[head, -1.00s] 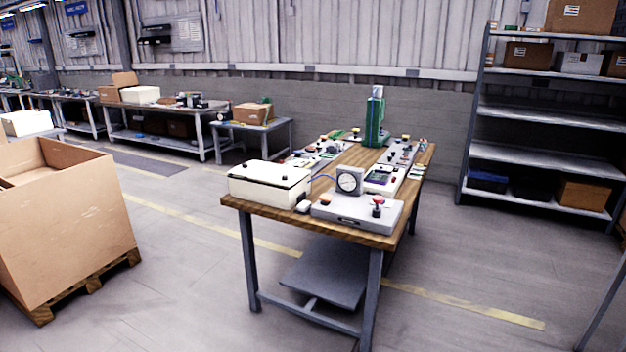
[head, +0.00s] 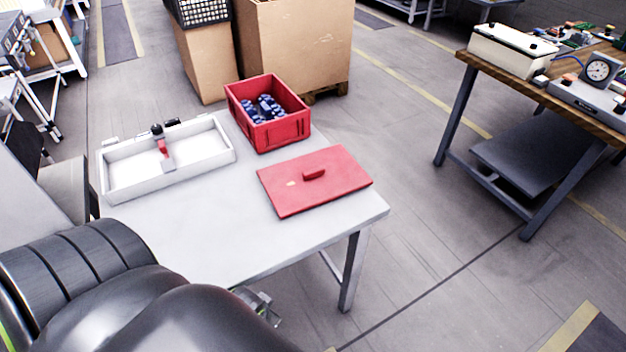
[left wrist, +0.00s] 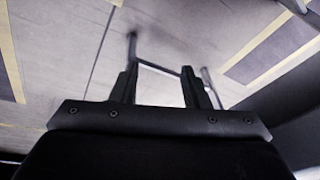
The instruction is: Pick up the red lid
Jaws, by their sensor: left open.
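The red lid (head: 315,182) lies flat on the white table (head: 225,235), near its right edge, with a small raised red handle in its middle. The red crate (head: 285,130) stands open just behind it, apart from the lid, with blue parts inside. My left arm fills the lower left of the head view, below the table's front edge. A small bit of metal shows under the table edge there. My left gripper (left wrist: 165,88) is open and empty in the left wrist view, with floor behind its fingers. My right gripper is in neither view.
A white tray (head: 200,142) holding a black-and-red tool stands at the table's left back. Cardboard boxes (head: 295,50) stand behind the table. A wooden workbench (head: 550,90) with devices is at the right. The table's front middle is clear, with open floor between table and workbench.

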